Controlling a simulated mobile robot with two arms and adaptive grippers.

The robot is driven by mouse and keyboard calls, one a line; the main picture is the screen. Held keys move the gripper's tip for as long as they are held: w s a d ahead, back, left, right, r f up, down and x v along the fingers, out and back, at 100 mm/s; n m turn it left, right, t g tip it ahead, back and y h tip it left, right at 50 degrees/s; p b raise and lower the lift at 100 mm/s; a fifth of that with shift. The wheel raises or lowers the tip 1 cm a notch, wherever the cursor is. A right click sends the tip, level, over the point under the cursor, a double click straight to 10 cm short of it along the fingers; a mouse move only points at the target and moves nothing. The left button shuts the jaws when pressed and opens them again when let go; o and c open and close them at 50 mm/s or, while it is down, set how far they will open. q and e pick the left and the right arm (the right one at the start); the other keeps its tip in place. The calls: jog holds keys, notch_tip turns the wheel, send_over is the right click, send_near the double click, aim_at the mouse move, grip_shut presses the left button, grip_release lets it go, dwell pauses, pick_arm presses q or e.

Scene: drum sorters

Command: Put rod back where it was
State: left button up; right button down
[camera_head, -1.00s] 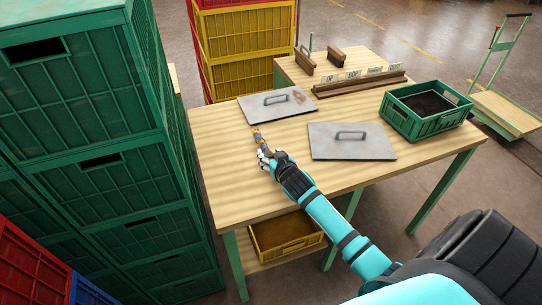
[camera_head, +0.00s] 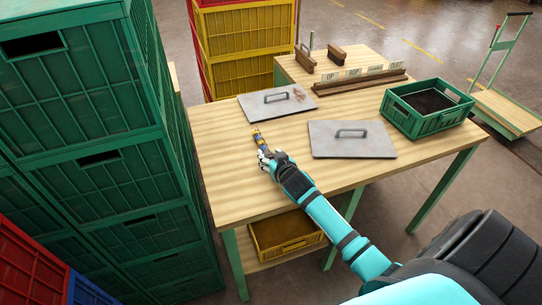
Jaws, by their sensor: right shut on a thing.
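My right gripper (camera_head: 265,155) is over the wooden table (camera_head: 225,135), left of the near grey plate. I cannot tell whether the rod touches the tabletop. The far grey plate (camera_head: 300,105) and the near grey plate (camera_head: 335,149) each have a handle on top and lie flat on the table. My left gripper is not in view.
A green crate (camera_head: 428,124) with dark contents stands at the table's right. A wooden rail (camera_head: 350,85) with labels and several wooden blocks (camera_head: 304,62) are at the back. Tall green crates (camera_head: 90,150) stand close on the left. A yellow bin (camera_head: 285,245) sits below. The table's left part is clear.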

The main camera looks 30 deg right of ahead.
jog(key=shift+f, duration=0.1)
jog(key=c, duration=0.6)
grip_release()
